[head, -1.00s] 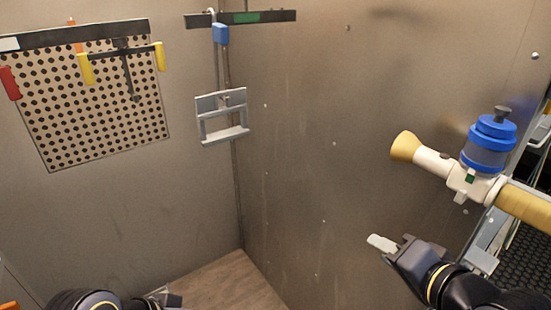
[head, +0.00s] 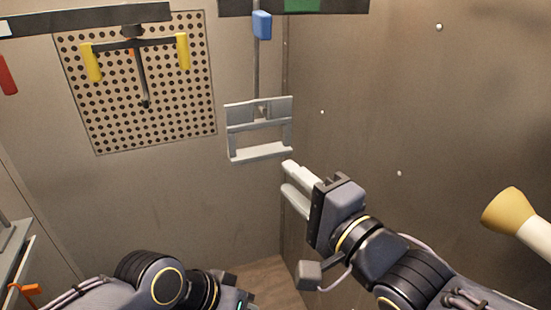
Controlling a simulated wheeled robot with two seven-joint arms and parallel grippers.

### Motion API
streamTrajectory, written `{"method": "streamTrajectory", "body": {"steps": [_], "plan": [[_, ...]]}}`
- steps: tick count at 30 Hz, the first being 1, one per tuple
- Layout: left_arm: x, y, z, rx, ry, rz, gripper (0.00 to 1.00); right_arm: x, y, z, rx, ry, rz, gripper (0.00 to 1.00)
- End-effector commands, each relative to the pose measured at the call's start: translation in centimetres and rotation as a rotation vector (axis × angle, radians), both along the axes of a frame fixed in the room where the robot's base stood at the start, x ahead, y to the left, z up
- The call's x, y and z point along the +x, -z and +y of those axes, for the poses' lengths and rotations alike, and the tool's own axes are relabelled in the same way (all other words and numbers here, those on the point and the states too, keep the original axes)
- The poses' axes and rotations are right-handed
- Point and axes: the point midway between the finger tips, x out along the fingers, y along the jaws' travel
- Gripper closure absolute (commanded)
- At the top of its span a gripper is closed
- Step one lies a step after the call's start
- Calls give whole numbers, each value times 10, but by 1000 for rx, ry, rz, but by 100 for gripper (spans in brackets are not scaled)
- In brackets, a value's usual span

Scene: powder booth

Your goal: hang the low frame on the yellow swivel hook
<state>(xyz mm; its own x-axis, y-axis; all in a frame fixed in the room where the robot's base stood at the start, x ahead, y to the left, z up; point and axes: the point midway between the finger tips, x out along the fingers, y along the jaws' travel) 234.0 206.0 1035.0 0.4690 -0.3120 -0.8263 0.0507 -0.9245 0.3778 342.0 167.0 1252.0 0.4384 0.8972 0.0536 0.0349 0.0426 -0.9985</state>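The low frame, a light grey open rectangular frame (head: 259,154), hangs upright near the booth corner below a thin rod with a blue block (head: 262,25). A dark crossbar with two yellow grips (head: 183,51) and a central stem ending in a small dark tip hangs in front of the perforated panel; it looks like the yellow swivel hook. My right gripper (head: 287,177) is open and empty, its pale fingers pointing left, just right of and below the frame's lower right corner in the picture. Contact is not visible. My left arm is at the bottom; its fingers are out of view.
A perforated panel (head: 120,130) is on the back wall. Dark rails (head: 90,20) cross the top. A red handle (head: 7,75) is at the left edge. A tan-and-white spray nozzle (head: 515,215) stands out at right. The wall below the panel is clear.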

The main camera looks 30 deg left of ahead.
Motion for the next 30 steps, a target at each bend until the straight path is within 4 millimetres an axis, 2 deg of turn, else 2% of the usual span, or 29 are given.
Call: {"method": "streamTrajectory", "body": {"steps": [6,15,21,29,30], "plan": [[0,-6,0,0,0,0,100,19,-3,41,-4,-1,-1,67],[0,-5,0,0,0,0,100,40,-4,81,-1,1,0,67],[0,-5,0,0,0,0,100,45,-5,90,-2,2,0,67],[0,-5,0,0,0,0,100,45,-5,91,-2,2,0,67],[0,-5,0,0,0,0,100,45,-5,91,-2,2,0,72]]}}
